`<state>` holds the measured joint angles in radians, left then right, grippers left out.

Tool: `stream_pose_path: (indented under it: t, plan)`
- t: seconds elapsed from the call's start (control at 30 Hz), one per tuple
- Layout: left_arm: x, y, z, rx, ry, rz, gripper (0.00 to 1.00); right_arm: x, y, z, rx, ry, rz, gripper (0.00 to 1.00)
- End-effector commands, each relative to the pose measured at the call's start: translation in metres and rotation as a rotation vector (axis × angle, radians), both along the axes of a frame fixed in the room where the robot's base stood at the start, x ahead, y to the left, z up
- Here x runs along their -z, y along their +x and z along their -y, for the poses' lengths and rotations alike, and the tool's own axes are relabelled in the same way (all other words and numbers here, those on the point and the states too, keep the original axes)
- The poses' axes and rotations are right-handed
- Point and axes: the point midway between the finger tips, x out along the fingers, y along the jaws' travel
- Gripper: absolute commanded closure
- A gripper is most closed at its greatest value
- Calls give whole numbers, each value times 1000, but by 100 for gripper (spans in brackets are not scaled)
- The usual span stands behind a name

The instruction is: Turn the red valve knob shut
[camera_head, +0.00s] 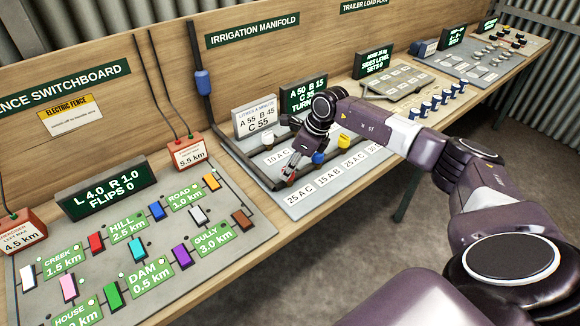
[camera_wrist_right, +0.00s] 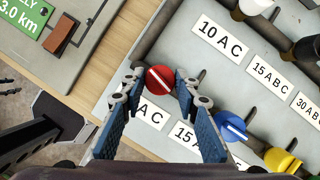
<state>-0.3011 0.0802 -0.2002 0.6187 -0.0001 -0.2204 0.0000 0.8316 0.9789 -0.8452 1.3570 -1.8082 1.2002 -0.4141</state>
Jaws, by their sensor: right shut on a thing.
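The red valve knob (camera_wrist_right: 160,79) sits on a dark pipe of the irrigation board (camera_head: 285,205). It is round with a white line across its top. In the right wrist view my right gripper (camera_wrist_right: 159,82) has its blue-padded fingers on either side of the knob and is shut on it. In the head view the right gripper (camera_head: 291,174) reaches down to the board's left pipe and mostly hides the knob. Label plates such as "10 A C" (camera_wrist_right: 221,40) lie beside it.
A blue knob (camera_wrist_right: 231,126) and a yellow knob (camera_wrist_right: 281,160) stand close to the right gripper. A white knob (camera_head: 267,138) is further back. Signs (camera_head: 255,118) stand behind the board. The fence switchboard (camera_head: 240,238) with coloured blocks lies left.

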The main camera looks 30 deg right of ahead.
Motion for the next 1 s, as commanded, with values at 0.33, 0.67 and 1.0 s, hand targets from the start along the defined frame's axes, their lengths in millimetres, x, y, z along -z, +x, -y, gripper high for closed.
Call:
stream_pose_path:
  t: [0.33, 0.67, 1.0]
  plan:
    - [5, 2, 0, 0, -1, 4, 60, -1, 1, -2, 325, -1, 8, 95]
    - [23, 3, 0, 0, -1, 4, 60, 0, 1, -4, 639, 0, 10, 95]
    - [48, 3, 0, 0, -1, 4, 60, 0, 2, -6, 959, 3, 9, 95]
